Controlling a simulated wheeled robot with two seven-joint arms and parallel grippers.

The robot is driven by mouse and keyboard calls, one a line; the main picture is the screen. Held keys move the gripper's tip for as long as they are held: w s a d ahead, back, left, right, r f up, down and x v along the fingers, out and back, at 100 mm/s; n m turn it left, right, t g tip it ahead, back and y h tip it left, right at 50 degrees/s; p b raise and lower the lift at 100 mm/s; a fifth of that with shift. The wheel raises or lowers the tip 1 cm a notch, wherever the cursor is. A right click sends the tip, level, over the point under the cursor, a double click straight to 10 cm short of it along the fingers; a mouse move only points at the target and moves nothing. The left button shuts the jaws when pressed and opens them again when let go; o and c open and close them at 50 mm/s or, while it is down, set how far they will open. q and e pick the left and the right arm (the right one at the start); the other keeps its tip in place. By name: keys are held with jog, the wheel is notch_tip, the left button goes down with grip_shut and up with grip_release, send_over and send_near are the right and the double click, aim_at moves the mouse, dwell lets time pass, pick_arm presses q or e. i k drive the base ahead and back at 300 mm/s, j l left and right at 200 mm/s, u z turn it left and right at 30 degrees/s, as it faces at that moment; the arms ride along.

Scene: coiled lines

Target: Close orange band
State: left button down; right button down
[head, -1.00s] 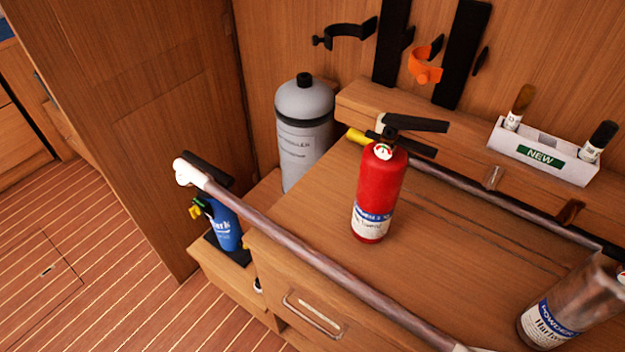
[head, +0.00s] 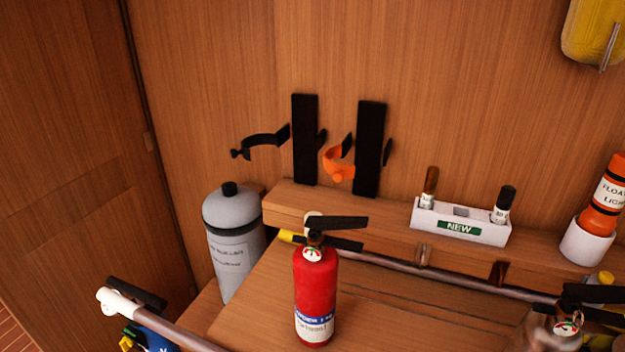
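The orange band (head: 337,163) is on the wooden back wall, between two upright black mounting plates. It is a curved strap that stands open, with its gap facing up and right. A black band (head: 262,143) hangs open to the left of the left plate (head: 305,138). The right plate (head: 370,148) is beside the orange band. A red fire extinguisher (head: 316,295) stands upright on the wooden counter below and in front of the bands, apart from them.
A grey cylinder (head: 235,240) stands left of the counter (head: 400,320). A white holder (head: 462,222) with two small bottles sits on the ledge. An orange float light (head: 603,195) is at the right. The wall around the bands is clear.

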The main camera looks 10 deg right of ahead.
aim_at(339, 172)
jog(key=k+j, duration=0.1)
jog(key=j, duration=0.5)
jog(key=k+j, duration=0.1)
jog(key=j, duration=0.55)
jog(key=k+j, duration=0.1)
jog(key=j, duration=1.1)
jog(key=k, duration=0.1)
